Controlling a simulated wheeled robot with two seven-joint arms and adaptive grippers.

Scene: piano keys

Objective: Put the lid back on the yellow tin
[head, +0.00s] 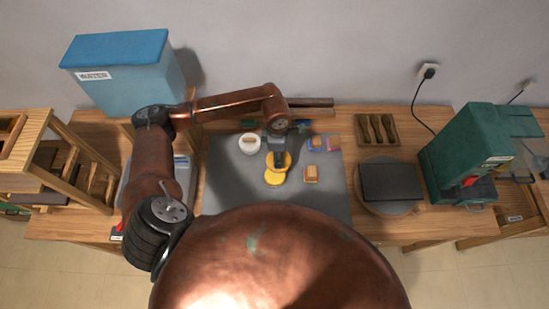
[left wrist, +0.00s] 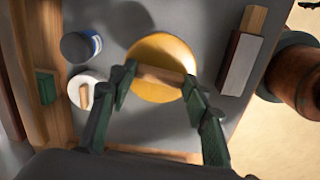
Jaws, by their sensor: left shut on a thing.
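My left gripper (head: 278,153) points down over the grey mat. In the left wrist view, its green fingers (left wrist: 158,82) are shut on the wooden bar handle of a round yellow lid (left wrist: 160,52). In the head view, the yellow lid (head: 286,160) shows partly under the gripper. A second yellow round shape, apparently the yellow tin (head: 274,179), shows just below it in the picture. They overlap, and I cannot tell the gap in height between them. In the wrist view the lid hides what is under it. My right gripper is not in view.
A white round lid or tin with a wooden handle (head: 249,143) stands left of the gripper. A blue-sided tin (left wrist: 80,46) is close by. A wooden block (head: 311,174) and small blue-and-orange items (head: 317,143) lie to the right. The mat's front (head: 325,200) is clear.

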